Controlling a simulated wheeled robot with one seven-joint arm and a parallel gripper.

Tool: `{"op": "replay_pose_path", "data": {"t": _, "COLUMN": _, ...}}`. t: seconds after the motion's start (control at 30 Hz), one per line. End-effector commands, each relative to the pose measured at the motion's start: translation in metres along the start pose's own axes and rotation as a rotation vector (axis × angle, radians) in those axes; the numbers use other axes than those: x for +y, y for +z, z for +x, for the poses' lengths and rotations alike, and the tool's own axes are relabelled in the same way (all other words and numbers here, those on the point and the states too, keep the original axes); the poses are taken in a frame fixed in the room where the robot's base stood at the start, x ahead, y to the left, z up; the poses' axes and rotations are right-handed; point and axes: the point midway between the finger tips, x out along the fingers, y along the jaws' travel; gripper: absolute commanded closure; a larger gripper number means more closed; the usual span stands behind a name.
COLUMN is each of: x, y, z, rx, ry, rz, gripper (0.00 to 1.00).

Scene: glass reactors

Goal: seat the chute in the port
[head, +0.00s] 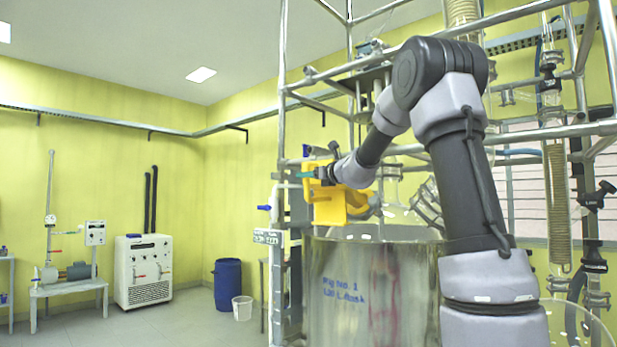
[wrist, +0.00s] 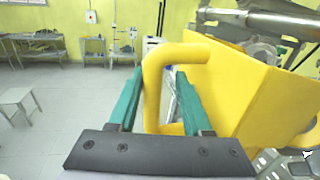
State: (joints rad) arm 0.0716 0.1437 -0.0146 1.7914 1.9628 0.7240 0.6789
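The yellow chute (wrist: 245,95) fills the right of the wrist view, with a broad flat plate and a rounded loop handle (wrist: 153,90). My gripper (wrist: 160,72) has two teal fingers, one on each side of the handle. The handle is close to the left finger, and a gap shows between it and the right finger, so the gripper looks open around it. The port is not clearly seen; the chute's lower end is hidden.
A metal frame (head: 283,120) with pipes and glass columns surrounds the spot. A blue drum (head: 228,285) and a white bucket (head: 242,309) stand on the floor. Open floor lies to the left.

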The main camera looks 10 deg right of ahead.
Motion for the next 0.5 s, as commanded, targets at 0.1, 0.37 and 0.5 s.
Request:
{"op": "replay_pose_path", "data": {"t": 0.1, "x": -0.001, "y": -0.001, "z": -0.003, "rx": 0.001, "ry": -0.001, "rz": 0.0, "gripper": 0.53}}
{"op": "replay_pose_path", "data": {"t": 0.37, "x": -0.002, "y": -0.004, "z": -0.012, "rx": 0.002, "ry": -0.002, "rz": 0.0, "gripper": 0.53}}
{"op": "replay_pose_path", "data": {"t": 0.5, "x": -0.002, "y": -0.005, "z": -0.018, "rx": 0.001, "ry": -0.001, "rz": 0.0, "gripper": 0.53}}
